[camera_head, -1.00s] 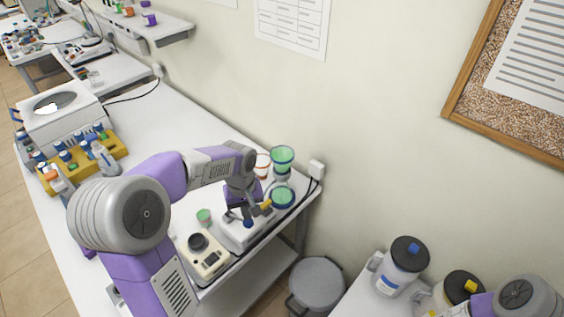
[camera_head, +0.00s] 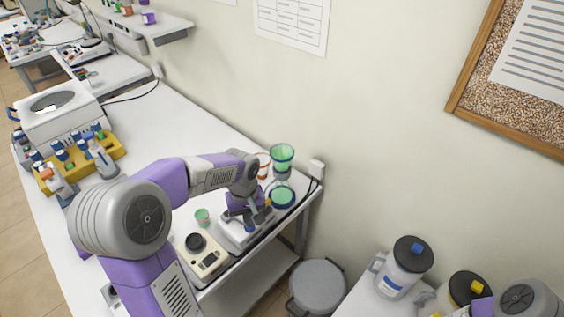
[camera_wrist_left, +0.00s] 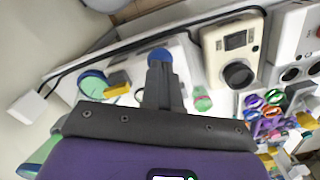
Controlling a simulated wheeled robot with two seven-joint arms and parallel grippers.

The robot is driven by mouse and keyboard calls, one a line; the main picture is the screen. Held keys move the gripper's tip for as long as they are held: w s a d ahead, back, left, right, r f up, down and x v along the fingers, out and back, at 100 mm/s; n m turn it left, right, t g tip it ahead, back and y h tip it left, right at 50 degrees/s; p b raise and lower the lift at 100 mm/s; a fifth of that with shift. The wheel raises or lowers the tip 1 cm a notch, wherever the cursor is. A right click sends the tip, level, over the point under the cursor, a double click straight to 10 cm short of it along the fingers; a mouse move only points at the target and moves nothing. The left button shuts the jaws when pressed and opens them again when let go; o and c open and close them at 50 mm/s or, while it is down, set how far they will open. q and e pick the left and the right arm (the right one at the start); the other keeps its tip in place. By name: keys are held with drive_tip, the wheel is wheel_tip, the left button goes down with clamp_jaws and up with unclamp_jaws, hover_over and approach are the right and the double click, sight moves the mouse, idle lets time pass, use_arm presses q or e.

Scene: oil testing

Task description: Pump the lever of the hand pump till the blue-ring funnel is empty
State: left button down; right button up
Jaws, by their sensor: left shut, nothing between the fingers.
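The hand pump (camera_head: 231,233) is a pale unit near the bench's right end. A blue knob (camera_head: 250,228), which looks like its lever end, shows by my left fingertips; it also shows in the left wrist view (camera_wrist_left: 160,54). My left gripper (camera_head: 250,216) is shut and empty, its fingertips at or just above the knob; I cannot tell if they touch. A glass funnel with a blue-green ring (camera_head: 282,154) stands behind, green inside. Below it is a blue-rimmed round vessel with green liquid (camera_head: 283,196). The wrist hides part of the pump. My right gripper is out of view.
An orange-ringed glass funnel (camera_head: 263,158) stands beside the blue-green one. A beige device with a black dial (camera_head: 203,256) and a green cup (camera_head: 203,216) are left of the pump. A yellow bottle rack (camera_head: 110,150) lies farther left. A grey bin (camera_head: 318,287) stands beyond the bench end.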

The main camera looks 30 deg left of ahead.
use_arm(q)
drive_tip(key=shift+s+d+f+b, duration=0.1)
drive_tip(key=shift+d+f+b, duration=0.15)
drive_tip(key=shift+f+b, duration=0.45)
drive_tip(key=shift+f, duration=0.15)
drive_tip(key=shift+d+f+b, duration=0.2)
drive_tip(key=shift+f+b, duration=0.4)
drive_tip(key=shift+f, duration=0.1)
